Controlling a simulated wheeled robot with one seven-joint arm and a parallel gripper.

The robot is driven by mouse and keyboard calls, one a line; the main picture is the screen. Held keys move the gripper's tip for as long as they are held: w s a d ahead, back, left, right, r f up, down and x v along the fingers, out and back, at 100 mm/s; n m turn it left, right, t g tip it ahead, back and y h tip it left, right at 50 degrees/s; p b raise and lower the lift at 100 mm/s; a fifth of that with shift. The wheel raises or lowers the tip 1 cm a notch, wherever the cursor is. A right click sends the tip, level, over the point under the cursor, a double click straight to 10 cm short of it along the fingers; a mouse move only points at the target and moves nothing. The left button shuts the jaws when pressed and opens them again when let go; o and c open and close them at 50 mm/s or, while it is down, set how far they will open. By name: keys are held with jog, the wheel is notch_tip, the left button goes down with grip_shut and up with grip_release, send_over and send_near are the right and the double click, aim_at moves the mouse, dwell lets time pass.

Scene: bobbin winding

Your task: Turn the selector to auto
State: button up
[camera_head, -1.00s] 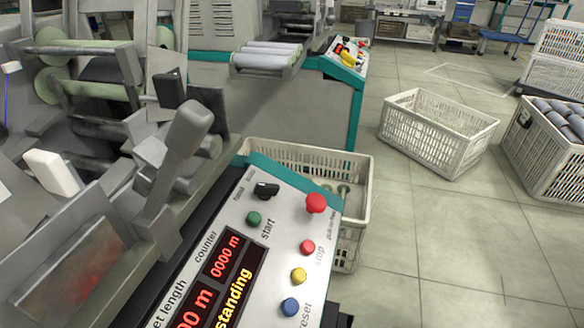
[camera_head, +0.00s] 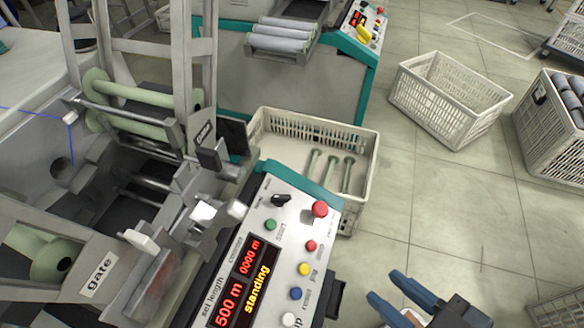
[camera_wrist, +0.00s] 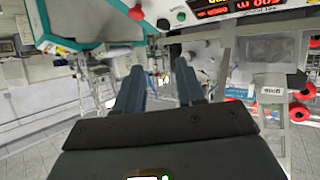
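The selector (camera_head: 281,199) is a small black knob near the top of the slanted control panel (camera_head: 262,226), above the green start button (camera_head: 270,225). Its labels are too small to read. The display reads "standing", with 0000 m and 500 m. My gripper (camera_head: 392,298) has blue fingers and is at the lower right of the head view, right of the panel and apart from it. In the wrist view the fingers (camera_wrist: 160,92) stand apart with nothing between them. There the panel hangs upside down at the top, with the black selector (camera_wrist: 163,24) left of the display.
A red mushroom button (camera_head: 320,209) sits right of the selector. Red, yellow, blue and white buttons run down the panel. A white crate (camera_head: 372,150) with several green bobbins stands behind the panel. Other crates (camera_head: 450,98) stand on the floor.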

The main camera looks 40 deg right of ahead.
jog(key=w+a+f+n+g+p, duration=0.2)
jog(key=w+f+g, duration=0.1)
jog(key=w, duration=0.7)
jog(key=n+g+y, duration=0.3)
jog(key=n+g, duration=0.3)
jog(key=n, duration=0.4)
send_near(285, 197)
jog(key=f, duration=0.1)
jog(key=shift+b+x, duration=0.5)
jog(key=shift+x, duration=3.75)
jog(key=shift+w+a+r, duration=0.1)
jog(key=shift+w, duration=0.1)
grip_shut()
